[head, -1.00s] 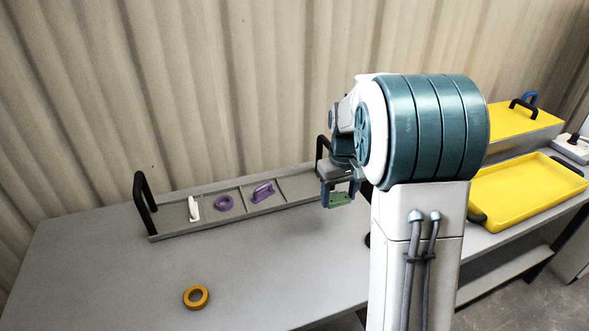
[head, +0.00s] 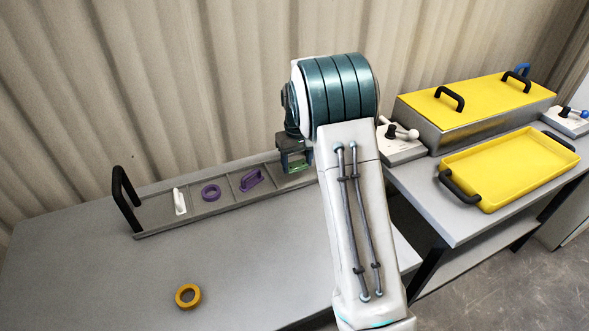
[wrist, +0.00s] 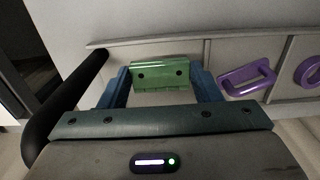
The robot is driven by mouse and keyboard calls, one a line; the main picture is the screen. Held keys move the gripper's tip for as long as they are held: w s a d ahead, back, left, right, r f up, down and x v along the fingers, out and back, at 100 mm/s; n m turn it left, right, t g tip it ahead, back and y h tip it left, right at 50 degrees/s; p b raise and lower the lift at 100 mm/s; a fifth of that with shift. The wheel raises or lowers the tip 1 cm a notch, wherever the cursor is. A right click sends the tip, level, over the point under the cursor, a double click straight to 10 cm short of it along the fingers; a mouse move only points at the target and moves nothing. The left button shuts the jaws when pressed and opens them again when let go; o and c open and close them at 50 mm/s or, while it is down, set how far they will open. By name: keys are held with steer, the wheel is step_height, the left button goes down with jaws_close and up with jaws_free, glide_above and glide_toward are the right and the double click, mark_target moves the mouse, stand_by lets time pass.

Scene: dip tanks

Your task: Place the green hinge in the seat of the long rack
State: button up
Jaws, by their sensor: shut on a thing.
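My gripper (head: 295,158) is shut on the green hinge (wrist: 160,74). The hinge sits between the two blue fingers in the wrist view, and a sliver of it shows under the gripper in the head view. The grey long rack (head: 217,206) lies along the back of the table, divided into a row of seats. My gripper is over its right end, beside the seat with the purple handle-shaped piece (head: 251,179). I cannot tell whether the hinge touches the rack. My arm hides the rack's right end in the head view.
The rack also holds a purple ring (head: 211,192) and a white piece (head: 180,201). Black handles (head: 124,198) rise at its ends; one is close beside my gripper (wrist: 62,105). An orange ring (head: 188,296) lies in front. A yellow tray (head: 510,168) stands right.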

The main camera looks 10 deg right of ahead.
mark_target(295, 179)
steer(key=shift+w+a+f, duration=0.25)
steer(key=shift+w+f, duration=0.05)
steer(key=shift+w, duration=0.2)
steer(key=shift+f, duration=2)
steer(key=shift+f, duration=0.15)
steer(key=o, duration=1)
